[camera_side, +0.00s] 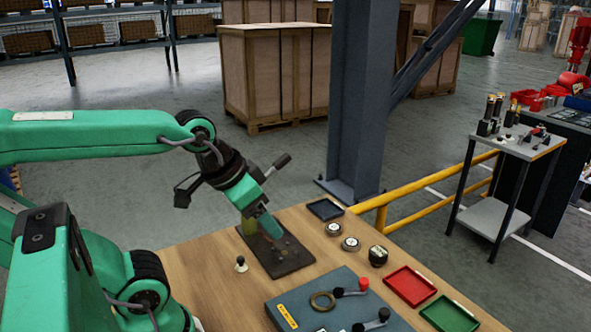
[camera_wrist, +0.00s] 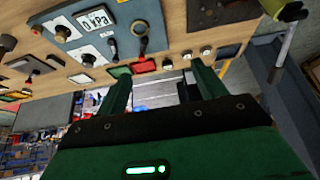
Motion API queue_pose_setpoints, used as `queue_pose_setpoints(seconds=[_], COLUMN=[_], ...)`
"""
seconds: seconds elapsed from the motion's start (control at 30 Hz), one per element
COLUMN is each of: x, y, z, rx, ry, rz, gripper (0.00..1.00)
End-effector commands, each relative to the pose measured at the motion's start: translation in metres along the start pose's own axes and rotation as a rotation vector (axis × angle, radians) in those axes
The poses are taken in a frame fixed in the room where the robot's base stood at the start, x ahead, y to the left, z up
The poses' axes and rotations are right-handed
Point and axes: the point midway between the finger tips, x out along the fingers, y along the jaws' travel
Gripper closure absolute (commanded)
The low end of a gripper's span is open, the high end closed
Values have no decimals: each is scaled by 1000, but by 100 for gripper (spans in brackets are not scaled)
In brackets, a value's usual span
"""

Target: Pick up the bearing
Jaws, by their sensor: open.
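A brass-coloured ring (camera_side: 322,301) lies flat on the blue-grey panel box (camera_side: 352,312) at the table's front; it looks most like the bearing, though I cannot be sure. It also shows as a dark ring in the wrist view (camera_wrist: 139,28). My gripper (camera_side: 268,226) is open, tilted down over a dark plate (camera_side: 290,262), behind and left of the ring. In the wrist view my gripper (camera_wrist: 162,82) has its two green fingers apart, with nothing held between them. Whether it touches the plate is hard to tell.
Two round silver-faced parts (camera_side: 350,243) and a black knob (camera_side: 378,256) stand right of the plate. A red tray (camera_side: 411,286), a green tray (camera_side: 449,314) and a dark tray (camera_side: 325,209) lie on the table. A small knobbed piece (camera_side: 241,264) stands left. Levers rise from the panel box.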

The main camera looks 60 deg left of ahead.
Motion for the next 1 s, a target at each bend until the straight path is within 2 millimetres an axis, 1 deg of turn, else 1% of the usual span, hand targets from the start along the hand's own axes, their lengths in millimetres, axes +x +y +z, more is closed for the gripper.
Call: queue_pose_setpoints(seconds=[0.2,0.37,0.47,0.67,0.87,1.0], x=[0,1,2,9,23,37], y=[0,-2,-5,-13,-24,-33], z=[-2,-11,-21,-52,-85,-107], rx=[8,51,106,266,445,569], ry=[-2,-16,-33,-80,-131,-166], rz=[-1,-4,-7,-8,1,15], gripper=[30,30,30,30,30,30])
